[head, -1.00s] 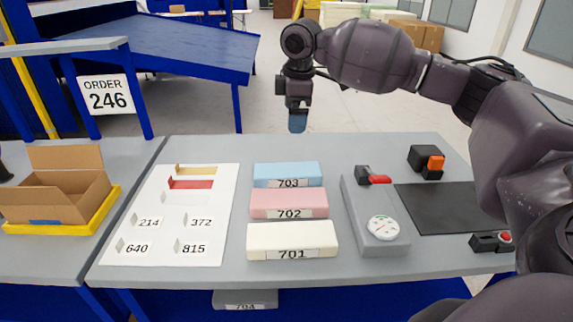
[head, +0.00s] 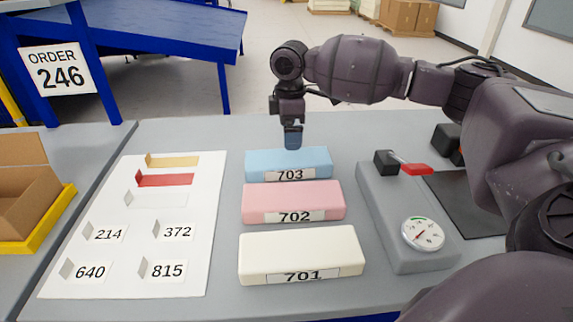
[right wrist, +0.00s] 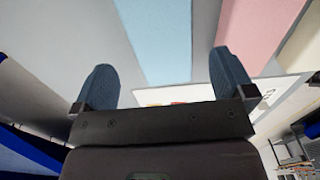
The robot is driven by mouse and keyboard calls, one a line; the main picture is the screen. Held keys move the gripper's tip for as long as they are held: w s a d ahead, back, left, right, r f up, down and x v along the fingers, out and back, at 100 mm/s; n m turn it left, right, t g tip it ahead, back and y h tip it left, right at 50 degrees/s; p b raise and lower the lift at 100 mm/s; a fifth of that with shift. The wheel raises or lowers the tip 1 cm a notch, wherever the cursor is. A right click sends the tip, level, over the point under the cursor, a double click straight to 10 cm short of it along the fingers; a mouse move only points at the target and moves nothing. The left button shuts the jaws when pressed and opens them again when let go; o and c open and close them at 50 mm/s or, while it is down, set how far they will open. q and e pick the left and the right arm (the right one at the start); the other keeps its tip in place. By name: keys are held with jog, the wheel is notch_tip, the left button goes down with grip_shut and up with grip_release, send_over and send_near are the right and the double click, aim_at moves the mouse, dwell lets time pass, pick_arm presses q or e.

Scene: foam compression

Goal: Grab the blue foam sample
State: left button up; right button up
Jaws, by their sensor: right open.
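The blue foam sample (head: 288,163), labelled 703, lies on the grey table behind the pink and white samples. My right gripper (head: 292,140) points down just above and behind the blue sample in the head view. In the right wrist view the open, empty fingers (right wrist: 163,85) stand apart, with the blue sample (right wrist: 158,35) showing between and beyond them. I cannot tell the exact gap to the foam. My left gripper is not in view.
The pink sample 702 (head: 292,200) and white sample 701 (head: 301,252) lie in front. A grey gauge device (head: 395,215) with a red lever stands on the right. A white sheet (head: 195,215) with number cards lies left. A cardboard box (head: 30,200) sits at the far left.

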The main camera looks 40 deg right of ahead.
aim_at(288, 160)
notch_tip(288, 160, down, 4)
jog(key=shift+r, duration=0.1)
jog(key=f, duration=0.1)
jog(key=f+b, duration=0.1)
jog(key=f, duration=0.3)
jog(key=shift+w+a+b, duration=0.1)
jog(key=shift+w+b, duration=0.15)
jog(key=shift+b, duration=0.15)
jog(key=shift+f, duration=0.15)
jog(key=c, duration=0.5)
jog(key=shift+c, duration=0.3)
